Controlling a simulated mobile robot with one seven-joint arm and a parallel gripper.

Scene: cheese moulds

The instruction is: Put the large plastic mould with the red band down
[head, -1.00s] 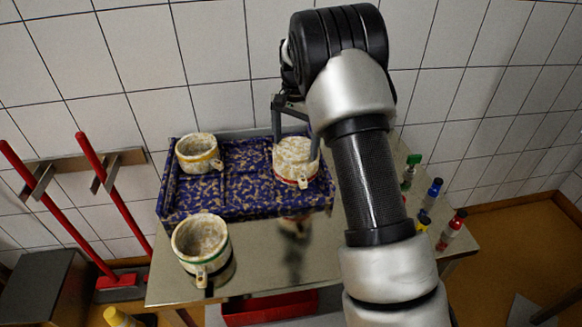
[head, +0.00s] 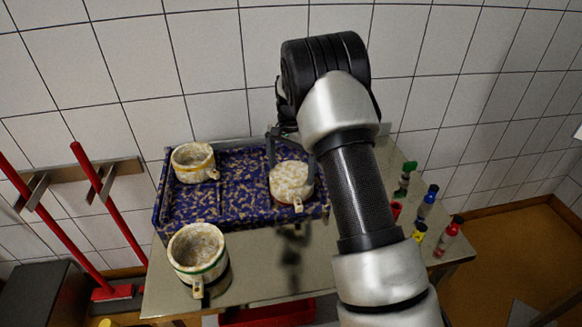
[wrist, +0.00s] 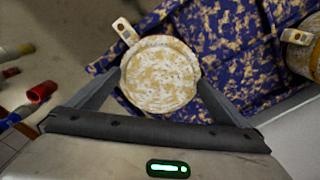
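The mould with the red band (head: 291,179) is cream and brown mottled, with a flat closed face upward and the band near its lower edge. It is over the right part of the blue and gold mottled tray (head: 240,213); I cannot tell whether it touches the tray floor. My gripper (wrist: 160,78) has a finger against each side of the mould, which also shows in the wrist view (wrist: 160,77). Its handle points away from my palm. The arm hides part of the tray's right side.
A yellow-banded mould (head: 194,163) stands in the tray's back left. A green-banded mould (head: 198,252) stands on the metal table (head: 250,279) in front of the tray. Several small bottles (head: 427,202) stand at the right. The tiled wall (head: 200,60) is behind.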

